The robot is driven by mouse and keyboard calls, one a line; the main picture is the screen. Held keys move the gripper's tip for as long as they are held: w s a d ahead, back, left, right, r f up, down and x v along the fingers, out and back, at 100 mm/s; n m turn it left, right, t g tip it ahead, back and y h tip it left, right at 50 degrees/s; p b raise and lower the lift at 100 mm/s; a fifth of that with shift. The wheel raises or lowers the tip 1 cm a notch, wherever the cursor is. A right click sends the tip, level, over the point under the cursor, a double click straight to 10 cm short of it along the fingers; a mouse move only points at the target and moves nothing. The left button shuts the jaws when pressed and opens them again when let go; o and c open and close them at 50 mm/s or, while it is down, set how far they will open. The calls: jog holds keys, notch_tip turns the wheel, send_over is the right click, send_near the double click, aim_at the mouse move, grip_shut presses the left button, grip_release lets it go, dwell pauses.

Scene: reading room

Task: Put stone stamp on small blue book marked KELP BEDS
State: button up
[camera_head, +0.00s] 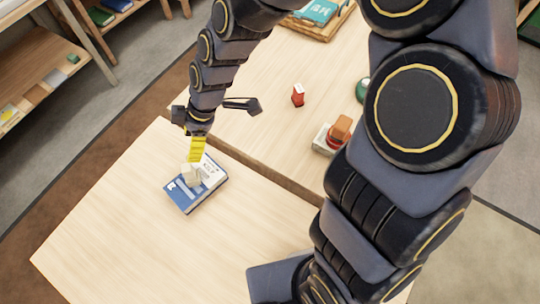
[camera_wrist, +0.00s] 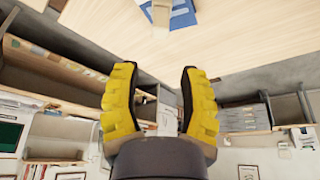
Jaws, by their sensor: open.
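A small blue book (camera_head: 178,197) with a pale cover panel lies on the near table; its title is too small to read. A beige stone stamp (camera_head: 191,175) appears to stand on the book. My gripper (camera_head: 196,158) is just beyond the stamp in the head view, its yellow fingers partly overlapping the book. In the wrist view my gripper (camera_wrist: 160,95) is open, with nothing between its fingers. The stamp (camera_wrist: 160,14) and the book (camera_wrist: 183,15) show at the top edge there, apart from the fingertips.
A second table beyond a narrow gap bears a red object (camera_head: 298,95), an orange block (camera_head: 340,128) on a small stack, a green round thing (camera_head: 362,90) and a tray (camera_head: 312,31). The near table (camera_head: 110,240) is bare around the book. Shelves stand at left.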

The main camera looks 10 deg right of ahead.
jog(key=s+d+r+m+g+h, duration=0.1)
jog(key=s+d+r+m+h, duration=0.1)
jog(key=s+d+r+m, duration=0.4)
jog(key=s+d+r+m+h, duration=0.2)
jog(key=s+d+r+m, duration=0.4)
jog(key=s+d+m, duration=0.5)
jog(key=shift+s+m+g+h, duration=0.3)
jog(key=shift+s+m+g, duration=0.1)
jog(key=shift+s+m, duration=0.15)
jog(key=shift+d, duration=0.1)
